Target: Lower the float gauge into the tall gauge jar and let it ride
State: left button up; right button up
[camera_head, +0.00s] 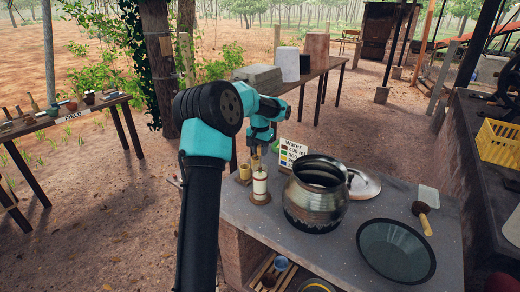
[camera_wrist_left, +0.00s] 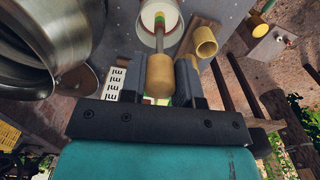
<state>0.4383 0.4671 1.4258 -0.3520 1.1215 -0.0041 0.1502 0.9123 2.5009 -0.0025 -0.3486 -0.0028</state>
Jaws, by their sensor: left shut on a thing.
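My left gripper (camera_head: 258,147) is above the tall gauge jar (camera_head: 261,188), a narrow pale cylinder on a round brown base. In the left wrist view the left gripper (camera_wrist_left: 160,82) is shut on the wooden knob of the float gauge (camera_wrist_left: 158,73). The gauge's thin grey stem runs from the knob toward the jar's white round mouth (camera_wrist_left: 144,16). Green, yellow and red bands show on the stem over the mouth. I cannot tell how deep the lower end sits. My right gripper is in neither view.
A large metal pot (camera_head: 317,195) stands close right of the jar. A yellow-brown cup (camera_head: 244,173) is just left and a "Water" card (camera_head: 291,152) behind. A dark round pan (camera_head: 396,250) and a wooden-handled tool (camera_head: 423,216) lie on the grey counter (camera_head: 350,235).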

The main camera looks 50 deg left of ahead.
pick_arm(q)
jog(key=o, duration=0.8)
jog(key=shift+r, duration=0.1)
notch_tip(320, 180, up, 17)
jog(key=shift+r, duration=0.15)
dwell(0.6)
